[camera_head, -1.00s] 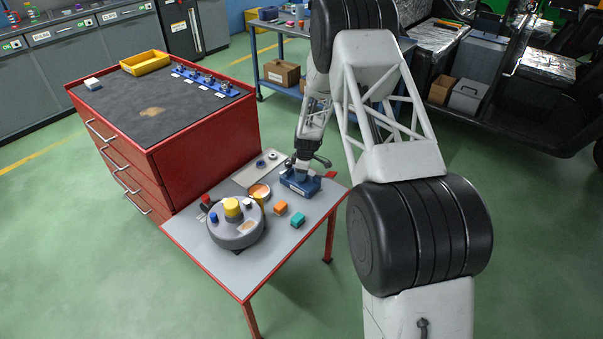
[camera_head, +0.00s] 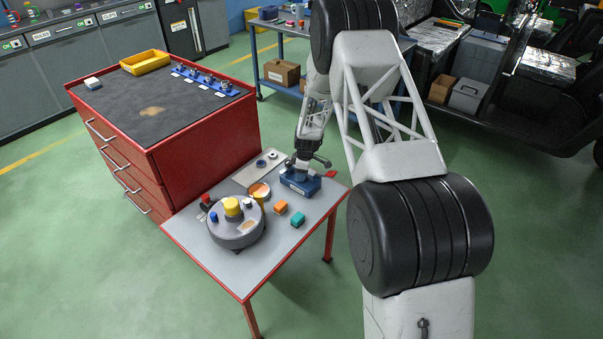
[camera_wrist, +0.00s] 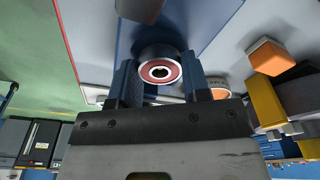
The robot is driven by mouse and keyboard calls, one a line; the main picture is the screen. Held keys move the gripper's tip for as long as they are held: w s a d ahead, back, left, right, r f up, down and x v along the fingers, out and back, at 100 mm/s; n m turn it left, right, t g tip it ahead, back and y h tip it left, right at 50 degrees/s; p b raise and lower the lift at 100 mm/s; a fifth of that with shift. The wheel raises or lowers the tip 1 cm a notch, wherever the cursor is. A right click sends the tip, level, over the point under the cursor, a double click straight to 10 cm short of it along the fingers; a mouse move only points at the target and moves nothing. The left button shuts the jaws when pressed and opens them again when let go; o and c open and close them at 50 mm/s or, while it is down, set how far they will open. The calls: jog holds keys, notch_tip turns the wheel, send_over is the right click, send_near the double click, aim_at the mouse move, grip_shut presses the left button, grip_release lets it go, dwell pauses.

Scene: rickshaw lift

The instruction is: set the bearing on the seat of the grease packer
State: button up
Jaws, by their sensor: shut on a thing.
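My gripper (camera_wrist: 160,82) is shut on the bearing (camera_wrist: 161,71), a dark ring with a red face and a pale open centre. The bearing sits between the two dark blue fingers in the wrist view. In the head view my gripper (camera_head: 301,172) is low over a blue block-shaped fixture (camera_head: 299,185) on the small table, and it hides the bearing there. I cannot tell whether the bearing touches the fixture. Which thing is the grease packer is not clear; an open cup with amber contents (camera_head: 259,191) stands left of the fixture.
A grey round unit with coloured caps (camera_head: 236,232) stands at the left of the table. An orange block (camera_head: 281,207) and a teal block (camera_head: 298,219) lie in front of the fixture. A pale tray (camera_head: 254,174) lies behind. A red drawer cabinet (camera_head: 205,140) adjoins the table.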

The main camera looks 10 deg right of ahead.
dwell(0.4)
jog(key=o, duration=1.5)
jog(key=shift+r, duration=3.95)
jog(key=shift+r, duration=0.1)
